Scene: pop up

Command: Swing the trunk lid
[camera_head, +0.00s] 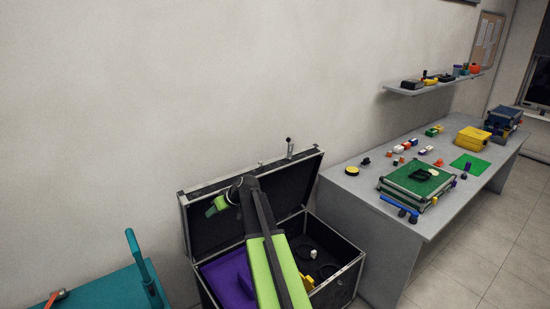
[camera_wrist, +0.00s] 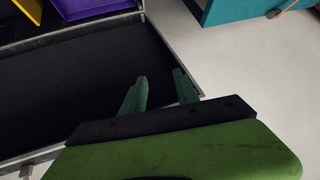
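The trunk (camera_head: 345,280) is a black case with metal edges, standing open by the wall. Its lid (camera_head: 290,180) is raised at the back, dark inside. In the wrist view the lid's black inner face (camera_wrist: 75,85) fills the left, and its metal edge (camera_wrist: 155,35) runs down toward my fingers. My gripper (camera_head: 217,206) is at the left part of the lid, in front of its inner face. In the wrist view my gripper (camera_wrist: 160,74) has its two green fingers apart, with nothing seen held. Whether a finger touches the lid edge I cannot tell.
A purple block (camera_head: 228,280) and a yellow thing (camera_head: 308,283) are in the trunk. A teal table (camera_head: 105,290) stands at the left. A grey table (camera_head: 350,195) with several small items stands close on the right, below a shelf (camera_head: 440,85).

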